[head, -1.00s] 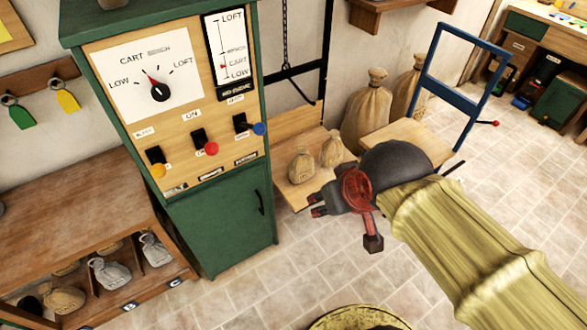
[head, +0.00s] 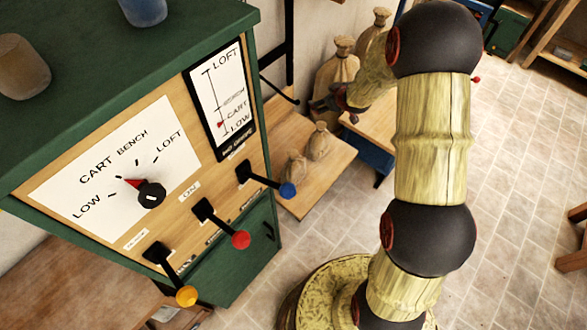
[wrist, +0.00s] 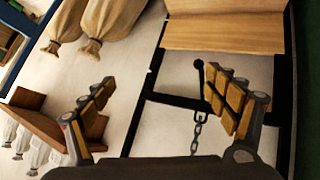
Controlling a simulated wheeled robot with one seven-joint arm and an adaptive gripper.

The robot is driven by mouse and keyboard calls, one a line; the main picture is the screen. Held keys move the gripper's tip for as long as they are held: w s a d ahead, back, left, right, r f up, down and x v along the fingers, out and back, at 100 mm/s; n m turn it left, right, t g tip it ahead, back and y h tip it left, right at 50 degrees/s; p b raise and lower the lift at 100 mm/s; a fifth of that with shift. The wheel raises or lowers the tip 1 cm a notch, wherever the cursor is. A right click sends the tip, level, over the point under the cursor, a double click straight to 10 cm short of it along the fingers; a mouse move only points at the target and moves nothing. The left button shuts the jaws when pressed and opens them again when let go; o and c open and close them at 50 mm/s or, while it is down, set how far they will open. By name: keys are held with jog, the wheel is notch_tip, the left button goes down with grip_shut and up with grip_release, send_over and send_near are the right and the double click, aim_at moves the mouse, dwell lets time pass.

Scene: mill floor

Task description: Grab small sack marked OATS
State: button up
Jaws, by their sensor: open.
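Two small tan sacks stand on a low wooden platform in the head view, a nearer one (head: 295,167) and a slightly farther one (head: 318,142). I cannot read a mark on either, so I cannot tell which says OATS. My gripper (head: 325,103) is above and behind them, close to the large sacks, and holds nothing. In the wrist view my gripper (wrist: 160,85) has its fingers wide apart with nothing between them. Neither platform sack can be made out there.
A green control cabinet (head: 130,45) with levers stands left of the platform (head: 335,175). Large sacks (head: 335,68) stand by the wall behind. A chain (wrist: 197,130) hangs by a black frame. In the wrist view, small pale sacks (wrist: 38,152) sit by a brown shelf. Tiled floor at right is open.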

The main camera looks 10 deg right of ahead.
notch_tip(320, 180, down, 9)
jog(key=w+y, duration=0.1)
jog(key=y, duration=0.1)
jog(key=n+t+y+p, duration=0.1)
jog(key=n+y+p, duration=0.15)
jog(key=y, duration=0.35)
send_near(296, 161)
jog(key=shift+w+a+f+m, duration=0.25)
jog(key=shift+w+a+f, duration=0.6)
jog(key=shift+a+f, duration=0.2)
jog(key=shift+w+a+f+t, duration=0.3)
jog(key=shift+w+a+f, duration=0.15)
jog(key=shift+w+a, duration=0.35)
jog(key=shift+w+a+f, duration=0.1)
jog(key=shift+w, duration=0.55)
jog(key=b+x, duration=0.1)
jog(key=x, duration=0.3)
jog(key=shift+w, duration=0.25)
jog(key=shift+r, duration=0.2)
jog(key=shift+c, duration=0.4)
